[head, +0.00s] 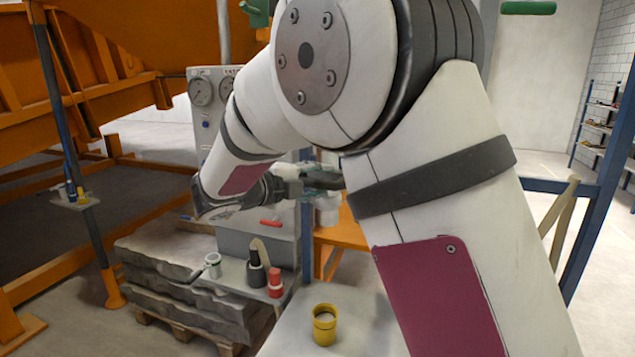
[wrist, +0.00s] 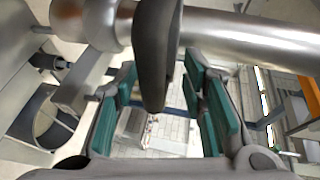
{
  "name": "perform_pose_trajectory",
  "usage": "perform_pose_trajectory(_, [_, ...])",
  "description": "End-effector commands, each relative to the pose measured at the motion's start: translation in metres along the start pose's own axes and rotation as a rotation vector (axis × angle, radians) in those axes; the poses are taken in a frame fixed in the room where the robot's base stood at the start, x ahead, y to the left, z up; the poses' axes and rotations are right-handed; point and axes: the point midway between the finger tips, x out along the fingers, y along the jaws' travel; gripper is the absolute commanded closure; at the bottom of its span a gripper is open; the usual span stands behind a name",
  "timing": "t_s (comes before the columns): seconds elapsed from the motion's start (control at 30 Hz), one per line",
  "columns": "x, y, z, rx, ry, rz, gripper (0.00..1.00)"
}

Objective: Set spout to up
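My gripper (wrist: 163,112) is open in the wrist view, with its teal pads wide apart. A dark grey tapered handle-like piece (wrist: 155,60) hangs from the top of that view into the gap between the pads and seems to touch neither. Behind it a shiny metal pipe (wrist: 240,38) crosses the top. I cannot tell for sure which part is the spout. An open-ended cylinder (wrist: 48,118) shows at the left. In the head view my gripper (head: 335,180) is partly hidden by my arm, close to a pale grey cylindrical fitting (head: 328,208).
A grey gauge panel (head: 205,100) stands behind my arm. A ledge holds a white mug (head: 212,265), a black bottle (head: 256,270) and a red bottle (head: 275,283). A yellow cup (head: 324,325) stands on a pale surface in front. Orange framework (head: 120,60) fills the left.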

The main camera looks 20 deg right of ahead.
Motion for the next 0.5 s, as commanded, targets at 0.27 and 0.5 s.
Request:
perform_pose_trajectory(0.27, [-0.025, 0.001, 0.001, -0.002, -0.005, 0.001, 0.62])
perform_pose_trajectory(0.5, [-0.074, 0.001, 0.001, -0.001, -0.005, 0.001, 0.62])
